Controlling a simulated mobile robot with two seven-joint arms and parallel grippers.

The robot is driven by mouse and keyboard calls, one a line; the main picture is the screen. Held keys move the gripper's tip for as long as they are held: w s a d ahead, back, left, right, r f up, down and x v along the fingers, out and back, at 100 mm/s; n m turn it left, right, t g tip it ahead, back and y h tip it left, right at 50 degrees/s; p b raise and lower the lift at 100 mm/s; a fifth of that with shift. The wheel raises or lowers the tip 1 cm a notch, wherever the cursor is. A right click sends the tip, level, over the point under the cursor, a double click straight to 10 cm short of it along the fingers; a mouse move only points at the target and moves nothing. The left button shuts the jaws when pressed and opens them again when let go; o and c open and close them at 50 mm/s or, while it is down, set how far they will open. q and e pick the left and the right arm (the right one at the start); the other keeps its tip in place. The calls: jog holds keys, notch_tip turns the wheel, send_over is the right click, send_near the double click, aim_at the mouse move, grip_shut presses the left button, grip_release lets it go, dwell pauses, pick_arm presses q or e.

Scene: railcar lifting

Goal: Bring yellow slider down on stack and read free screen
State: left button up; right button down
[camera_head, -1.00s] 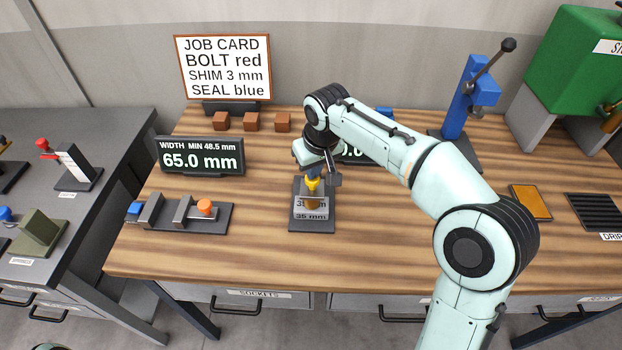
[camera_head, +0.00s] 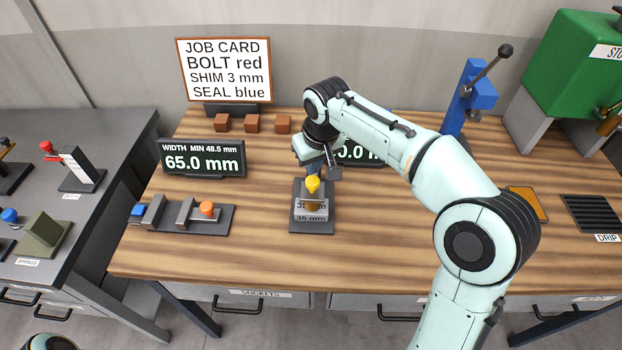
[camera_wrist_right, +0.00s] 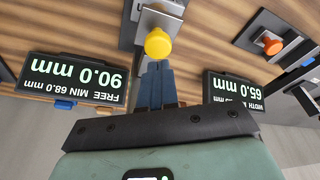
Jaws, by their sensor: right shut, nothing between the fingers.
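The yellow slider knob (camera_head: 313,184) stands on a small grey gauge with a dark base (camera_head: 312,225) marked 35 mm. A brownish piece shows low in the gauge; the stack's layers are too small to tell. My right gripper (camera_head: 314,169) is shut and empty, just behind the knob. In the right wrist view, its blue fingertips (camera_wrist_right: 158,68) are together close to the yellow knob (camera_wrist_right: 158,43); I cannot tell whether they touch. The free screen (camera_wrist_right: 75,80) reads 90.0 mm, FREE MIN 68.0 mm, upside down there. In the head view my arm partly hides this screen (camera_head: 360,152). My left gripper is out of view.
The width screen (camera_head: 203,158) reads 65.0 mm, MIN 48.5 mm. An orange-knobbed gauge (camera_head: 190,216) lies left of the yellow one. The job card (camera_head: 224,70) and brown blocks (camera_head: 253,123) stand behind. A blue lever press (camera_head: 468,100) is at right. The front bench strip is clear.

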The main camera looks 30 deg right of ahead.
aim_at(313, 181)
pick_arm(q)
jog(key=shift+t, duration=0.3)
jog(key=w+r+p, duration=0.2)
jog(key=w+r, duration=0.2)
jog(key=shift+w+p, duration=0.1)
jog(key=shift+p, duration=0.3)
pick_arm(e)
jog(key=w+v, duration=0.1)
jog(key=v, duration=0.6)
jog(key=shift+w+r, duration=0.15)
jog(key=shift+w, duration=0.15)
